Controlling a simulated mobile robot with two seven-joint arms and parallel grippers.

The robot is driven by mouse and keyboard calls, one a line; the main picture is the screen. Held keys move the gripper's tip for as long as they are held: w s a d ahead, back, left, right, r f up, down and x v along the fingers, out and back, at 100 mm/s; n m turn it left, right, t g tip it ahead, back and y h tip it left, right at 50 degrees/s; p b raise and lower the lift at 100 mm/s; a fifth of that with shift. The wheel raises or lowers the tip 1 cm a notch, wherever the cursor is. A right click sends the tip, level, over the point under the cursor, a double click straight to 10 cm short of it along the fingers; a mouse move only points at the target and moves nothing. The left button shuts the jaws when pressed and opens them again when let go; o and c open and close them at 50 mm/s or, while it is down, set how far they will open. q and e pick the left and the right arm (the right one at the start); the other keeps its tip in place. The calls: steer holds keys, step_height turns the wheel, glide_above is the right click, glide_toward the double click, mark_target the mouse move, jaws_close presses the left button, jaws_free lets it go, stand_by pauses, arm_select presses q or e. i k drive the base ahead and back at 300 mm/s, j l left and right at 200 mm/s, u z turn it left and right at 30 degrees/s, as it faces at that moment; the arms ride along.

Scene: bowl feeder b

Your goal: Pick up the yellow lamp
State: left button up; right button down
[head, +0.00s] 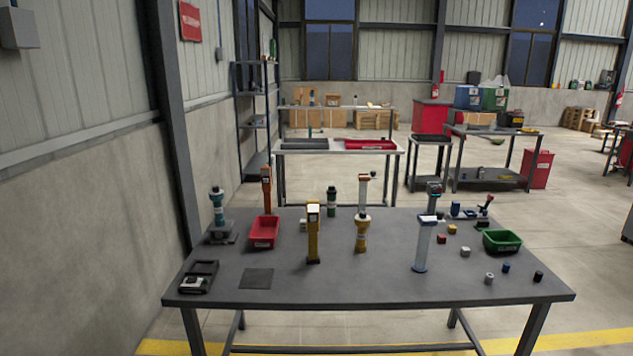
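A yellow upright post with a pale, lamp-like head (313,235) stands on the near-middle of the grey table. Beside it to the right stands a shorter yellow piece with a narrow waist and a white band near its top (361,236). I cannot tell for certain which of the two is the yellow lamp; the post looks more like one. Both are upright and apart from each other. Neither of my grippers is in view.
The grey table (400,283) also holds a red bin (264,232), a green bin (502,241), a teal device (218,208), a white-and-blue post (423,247), an orange post (267,190) and several small blocks. The table's front middle is clear.

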mark_target(313, 204)
steer(key=i+l+u, duration=0.2)
steer(key=i+l, duration=0.2)
steer(key=l, duration=0.2)
steer(key=i+l+u, duration=0.1)
steer(key=l, duration=0.25)
steer(key=i+l+u, duration=0.1)
steer(key=i+l, duration=0.2)
steer(key=i+l+u, duration=0.1)
steer(key=l, duration=0.3)
steer(key=i, duration=0.1)
